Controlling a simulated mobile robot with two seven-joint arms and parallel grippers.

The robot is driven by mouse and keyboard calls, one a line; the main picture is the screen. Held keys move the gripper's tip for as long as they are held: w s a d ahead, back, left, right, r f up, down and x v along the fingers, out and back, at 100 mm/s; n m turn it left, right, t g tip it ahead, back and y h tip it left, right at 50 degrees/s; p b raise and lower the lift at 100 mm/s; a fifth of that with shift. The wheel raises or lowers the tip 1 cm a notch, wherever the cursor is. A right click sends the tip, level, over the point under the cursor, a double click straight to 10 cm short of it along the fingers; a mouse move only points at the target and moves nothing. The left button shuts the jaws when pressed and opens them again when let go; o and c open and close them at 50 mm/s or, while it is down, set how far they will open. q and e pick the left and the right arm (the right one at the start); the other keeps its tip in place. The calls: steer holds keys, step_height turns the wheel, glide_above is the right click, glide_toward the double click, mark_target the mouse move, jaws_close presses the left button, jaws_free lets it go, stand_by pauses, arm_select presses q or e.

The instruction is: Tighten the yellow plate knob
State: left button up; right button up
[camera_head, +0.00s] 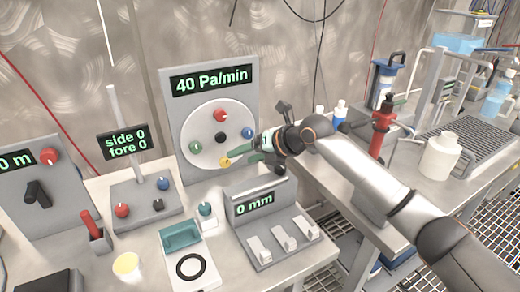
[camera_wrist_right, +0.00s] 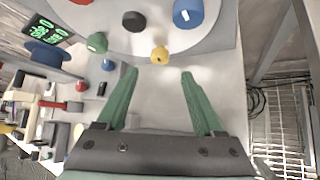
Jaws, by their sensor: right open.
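The round white plate (camera_head: 198,126) is on an upright grey panel under a display reading 40 Pa/min. The yellow knob (camera_head: 225,162) is at the plate's lower edge. My right gripper (camera_head: 236,158) reaches it from the right, green fingers toward the panel. In the right wrist view the yellow knob (camera_wrist_right: 160,54) appears centred just past the tips of the open right gripper (camera_wrist_right: 160,73), with nothing between the fingers. I cannot tell whether a finger touches it. My left gripper is not in view.
Red (camera_head: 221,116), blue (camera_head: 247,132), green (camera_head: 196,147) and black (camera_head: 220,137) knobs share the plate. A grey box reading 0 mm (camera_head: 262,214) stands below my right gripper. A joystick box (camera_head: 146,205) stands left of the panel.

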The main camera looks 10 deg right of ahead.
steer(key=v, duration=0.5)
steer(key=shift+s+d+r, duration=0.1)
steer(key=shift+s+d, duration=0.05)
steer(key=shift+s, duration=0.05)
